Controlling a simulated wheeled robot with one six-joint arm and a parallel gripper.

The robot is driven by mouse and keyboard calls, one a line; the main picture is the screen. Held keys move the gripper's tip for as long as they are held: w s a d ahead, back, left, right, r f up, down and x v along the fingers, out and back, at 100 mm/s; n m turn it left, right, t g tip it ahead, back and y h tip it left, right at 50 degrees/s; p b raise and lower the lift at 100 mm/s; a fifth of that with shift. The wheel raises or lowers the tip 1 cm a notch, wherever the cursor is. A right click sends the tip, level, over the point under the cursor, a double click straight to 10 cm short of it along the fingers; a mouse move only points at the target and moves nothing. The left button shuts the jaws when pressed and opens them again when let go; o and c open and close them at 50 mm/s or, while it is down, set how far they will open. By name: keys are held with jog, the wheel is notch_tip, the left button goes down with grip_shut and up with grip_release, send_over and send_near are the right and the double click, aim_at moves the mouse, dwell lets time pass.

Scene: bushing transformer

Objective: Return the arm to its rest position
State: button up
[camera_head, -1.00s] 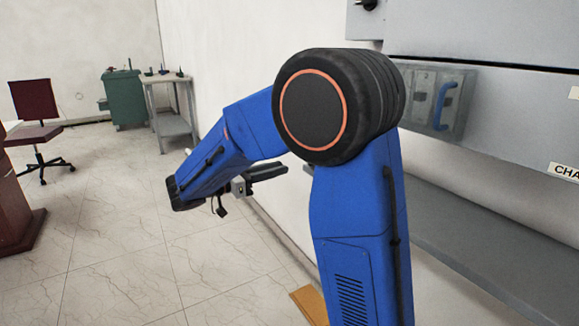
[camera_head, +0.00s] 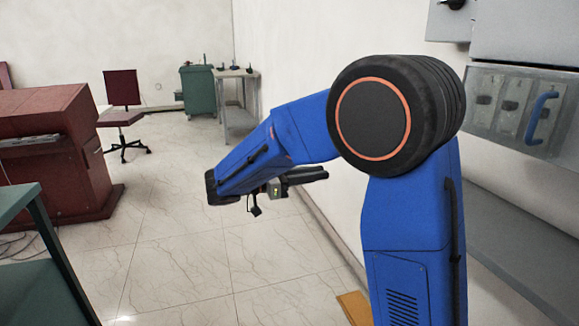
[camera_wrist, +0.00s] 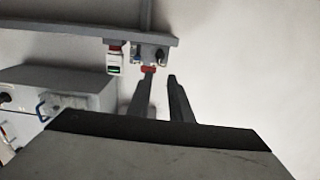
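My blue arm (camera_head: 412,230) rises at the right of the head view and bends at a large black joint with an orange ring. From there its forearm reaches left and down. My gripper (camera_head: 322,174) shows partly behind the forearm, held in the air beside the white wall. In the wrist view my gripper (camera_wrist: 161,76) has its two dark fingers apart, with an empty gap between them.
A grey wall cabinet with a blue handle (camera_head: 541,118) stands at right, above a grey ledge (camera_head: 510,235). A red-brown desk (camera_head: 60,150), a chair (camera_head: 122,100), a green cabinet (camera_head: 199,92) and a teal table (camera_head: 30,240) lie left.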

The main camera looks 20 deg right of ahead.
jog(key=s+d+f+n+g+y, duration=0.1)
jog(key=s+d+f+n+y, duration=0.3)
jog(key=s, duration=0.4)
jog(key=s+d+f+n+g+y, duration=0.1)
jog(key=s+d+f+n+y, duration=0.35)
jog(key=s, duration=0.45)
jog(key=s+a+f+n+t+y, duration=0.4)
jog(key=s+a+n+t+y, duration=0.2)
jog(key=s+n+y, duration=0.3)
jog(key=shift+s+a+f, duration=0.2)
jog(key=shift+s+a, duration=0.2)
jog(key=shift+s, duration=1.4)
jog(key=shift+y, duration=0.25)
grip_shut()
